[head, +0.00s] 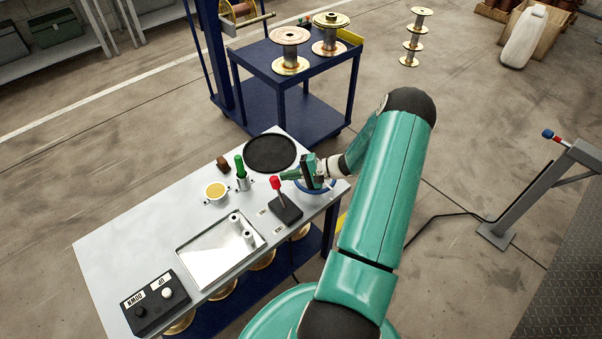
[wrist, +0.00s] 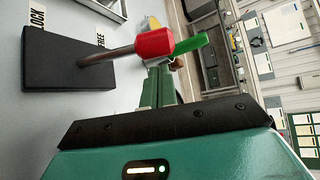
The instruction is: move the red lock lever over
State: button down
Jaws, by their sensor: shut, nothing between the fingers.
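The lock lever has a red knob (head: 275,182) on a thin stem rising from a black base block (head: 286,208) on the grey table. In the wrist view the red knob (wrist: 153,43) is beyond my fingertips and the black base (wrist: 60,62) is at the left, with LOCK (wrist: 38,15) and FREE (wrist: 100,36) labels beside it. My gripper (head: 285,178) is shut and empty, its tips close to the knob. In the wrist view my gripper's green fingers (wrist: 160,82) reach up to the knob's lower edge; I cannot tell whether they touch it.
A black round plate (head: 270,153) lies behind. A shallow tray (head: 202,262) and a black button box (head: 137,311) are nearer.

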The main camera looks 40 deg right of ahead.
jog(key=shift+x, duration=1.15)
jog(key=shift+s, duration=0.1)
jog(key=shift+s+r+t, duration=0.15)
jog(key=shift+s+t, duration=0.05)
jog(key=shift+t, duration=0.1)
